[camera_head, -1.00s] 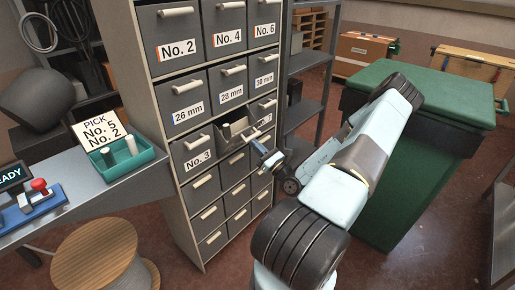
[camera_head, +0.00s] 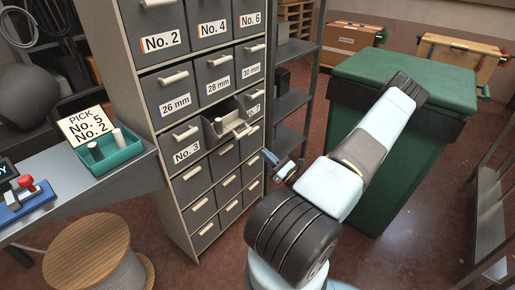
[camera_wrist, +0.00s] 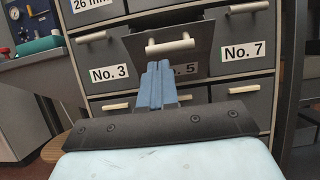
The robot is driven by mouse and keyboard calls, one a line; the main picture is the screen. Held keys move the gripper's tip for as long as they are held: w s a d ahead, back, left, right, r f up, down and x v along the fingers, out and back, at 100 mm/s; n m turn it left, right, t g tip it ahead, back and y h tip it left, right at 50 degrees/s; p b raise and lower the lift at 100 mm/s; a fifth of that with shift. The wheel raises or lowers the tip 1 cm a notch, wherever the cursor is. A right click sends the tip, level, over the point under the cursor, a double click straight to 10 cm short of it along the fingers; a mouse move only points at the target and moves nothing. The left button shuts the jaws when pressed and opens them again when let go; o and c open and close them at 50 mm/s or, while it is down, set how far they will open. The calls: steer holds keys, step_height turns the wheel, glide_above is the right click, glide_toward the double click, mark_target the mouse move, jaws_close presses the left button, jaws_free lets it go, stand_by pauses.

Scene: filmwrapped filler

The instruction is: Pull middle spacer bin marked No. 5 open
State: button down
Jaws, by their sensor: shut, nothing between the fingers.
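The middle bin marked No. 5 (camera_head: 229,132) stands pulled out of the grey cabinet, between the No. 3 bin (camera_head: 186,148) and the No. 7 bin. Its open top shows, with a pale round piece inside. Its front and pale bar handle (camera_wrist: 170,43) face me in the wrist view, where my fingers partly cover its label. My gripper (camera_head: 268,157) is shut and empty, to the right of and below the bin's handle in the head view. A gap shows between them there. In the wrist view, my blue fingertips (camera_wrist: 159,64) overlap the bin front below the handle.
A green lidded bin (camera_head: 400,85) stands right of my arm. A bench with a teal tray (camera_head: 120,160) and a sign reading "PICK No. 5 No. 2" (camera_head: 88,127) is at left. A cable reel (camera_head: 88,252) stands on the floor, front left. Dark shelving is behind.

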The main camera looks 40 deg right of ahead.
steer(key=shift+v, duration=1.15)
steer(key=shift+r, duration=0.1)
